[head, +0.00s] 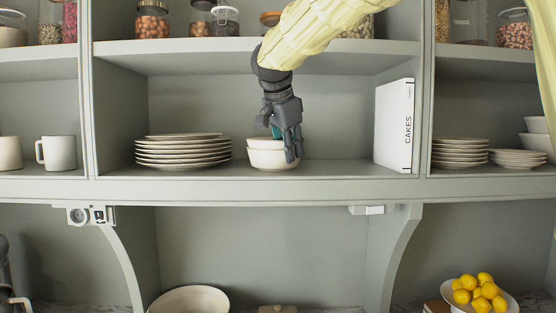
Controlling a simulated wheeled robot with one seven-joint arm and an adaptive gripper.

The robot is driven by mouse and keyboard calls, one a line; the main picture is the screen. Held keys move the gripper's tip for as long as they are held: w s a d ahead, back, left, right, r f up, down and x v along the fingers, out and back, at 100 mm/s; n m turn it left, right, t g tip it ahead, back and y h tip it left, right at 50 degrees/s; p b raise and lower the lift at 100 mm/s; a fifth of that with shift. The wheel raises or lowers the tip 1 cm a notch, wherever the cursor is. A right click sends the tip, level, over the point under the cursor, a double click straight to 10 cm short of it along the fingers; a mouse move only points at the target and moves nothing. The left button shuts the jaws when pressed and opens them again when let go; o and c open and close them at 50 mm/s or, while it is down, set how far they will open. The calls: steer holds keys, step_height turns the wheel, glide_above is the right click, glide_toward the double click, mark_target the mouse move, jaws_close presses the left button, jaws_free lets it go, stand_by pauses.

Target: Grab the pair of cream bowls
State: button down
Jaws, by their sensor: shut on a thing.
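A pair of cream bowls (267,159), one stacked in the other, sits on the middle shelf, right of a stack of plates. My gripper (286,150) reaches down from above and is shut on the right side of the bowls' rim. Its dark fingers hide part of the right side of the bowls. The bowls look upright and at shelf level; I cannot tell whether they touch the shelf.
A stack of cream plates (183,152) stands close on the left. A white book marked CAKES (393,126) stands at the right wall of the compartment. The upper shelf (190,57) with jars is just above. Shelf space between bowls and book is clear.

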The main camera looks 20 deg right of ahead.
steer(key=shift+f, duration=0.2)
steer(key=shift+w+r+b, duration=0.3)
steer(key=shift+r+b, duration=0.1)
steer(key=shift+r, duration=0.15)
steer(key=shift+w+r+b, duration=0.25)
steer(key=shift+r+b, duration=0.1)
steer(key=shift+r, duration=0.15)
steer(key=shift+s+r+b, duration=0.1)
steer(key=shift+r+b, duration=0.2)
steer(key=shift+b, duration=0.15)
steer(key=shift+s+a+r+b, duration=0.15)
steer(key=shift+s+b, duration=0.4)
steer(key=shift+b, duration=0.5)
steer(key=shift+s+b, duration=0.15)
steer(key=shift+b, duration=0.8)
steer(key=shift+s+b, duration=0.1)
steer(key=shift+b, duration=0.45)
steer(key=b, duration=0.1)
steer(key=s+b, duration=0.1)
steer(key=b, duration=0.1)
steer(key=shift+s+a+r, duration=0.1)
steer(key=shift+s+a, duration=0.1)
steer(key=shift+a, duration=0.05)
steer(key=shift+s+b, duration=0.2)
steer(key=shift+b, duration=0.75)
